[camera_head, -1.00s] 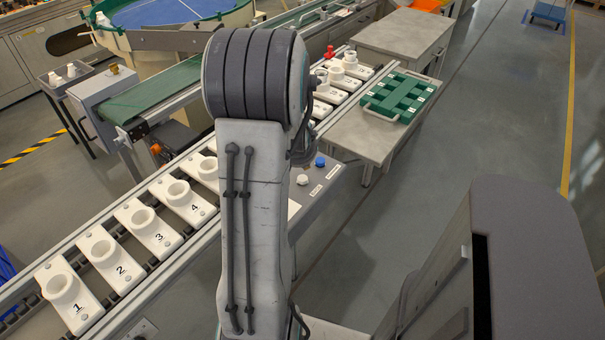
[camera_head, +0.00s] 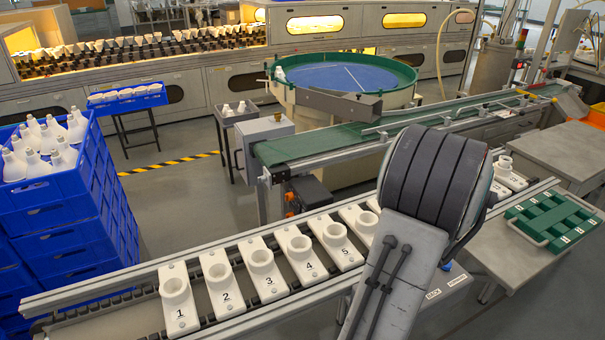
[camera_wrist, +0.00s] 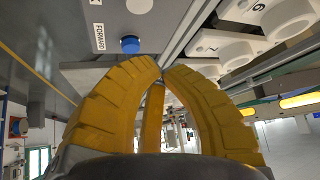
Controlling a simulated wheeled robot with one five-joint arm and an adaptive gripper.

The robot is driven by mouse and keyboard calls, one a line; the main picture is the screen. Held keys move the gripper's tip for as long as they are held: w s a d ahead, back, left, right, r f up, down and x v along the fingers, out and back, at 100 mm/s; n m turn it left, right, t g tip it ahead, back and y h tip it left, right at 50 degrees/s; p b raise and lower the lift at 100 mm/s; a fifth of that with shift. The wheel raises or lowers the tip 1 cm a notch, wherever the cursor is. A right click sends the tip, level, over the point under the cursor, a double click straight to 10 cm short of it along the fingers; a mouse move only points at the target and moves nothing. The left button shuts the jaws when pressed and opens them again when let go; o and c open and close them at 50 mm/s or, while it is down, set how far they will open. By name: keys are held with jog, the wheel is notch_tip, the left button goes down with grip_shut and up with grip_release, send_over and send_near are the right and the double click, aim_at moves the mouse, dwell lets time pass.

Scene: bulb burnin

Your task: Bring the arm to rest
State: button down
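My arm (camera_head: 400,240) rises from the bottom of the head view, right of centre, and its dark ribbed joint covers part of the conveyor rail. My gripper is hidden behind it there. In the wrist view my gripper (camera_wrist: 161,68) shows yellow fingers whose tips come together with nothing between them. A blue button (camera_wrist: 130,45) and a FORWARD label (camera_wrist: 99,37) on a grey panel lie beyond the fingertips to the left. White numbered holders (camera_wrist: 222,47) show at upper right. I cannot judge the distance to them.
A rail (camera_head: 90,293) carries white numbered holders (camera_head: 262,268) with empty sockets. A green rack (camera_head: 550,222) lies on a grey table (camera_head: 520,258) at right. Blue crates (camera_head: 55,225) with white bulbs stand at left. A green conveyor (camera_head: 330,143) and round blue-topped table (camera_head: 345,78) stand behind.

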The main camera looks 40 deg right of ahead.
jog(key=a+f+y, duration=0.1)
jog(key=a, duration=0.2)
jog(key=s+a+f+y, duration=0.1)
jog(key=a+f+y, duration=0.1)
jog(key=a, duration=0.1)
jog(key=s+a+f+g+y, duration=0.1)
jog(key=a, duration=0.2)
jog(key=shift+a+f+y, duration=0.35)
jog(key=shift+f+y, duration=0.05)
jog(key=s+a+y, duration=0.1)
jog(key=a+y, duration=0.2)
jog(key=a, duration=0.4)
jog(key=w+a+r+n+t+p, duration=0.1)
jog(key=w+a+r+n+p, duration=0.2)
jog(key=a+r, duration=0.7)
jog(key=w+a+r+n+t+p, duration=0.1)
jog(key=w+a+r+n+p, duration=0.2)
jog(key=w+a+r+n, duration=0.5)
jog(key=a+r+n, duration=0.2)
jog(key=a+n, duration=0.2)
jog(key=a, duration=0.5)
jog(key=shift+w+a+r+n+t+h, duration=0.25)
jog(key=shift+w+a+n+t+h, duration=0.05)
jog(key=shift+t, duration=0.1)
jog(key=shift+d, duration=0.1)
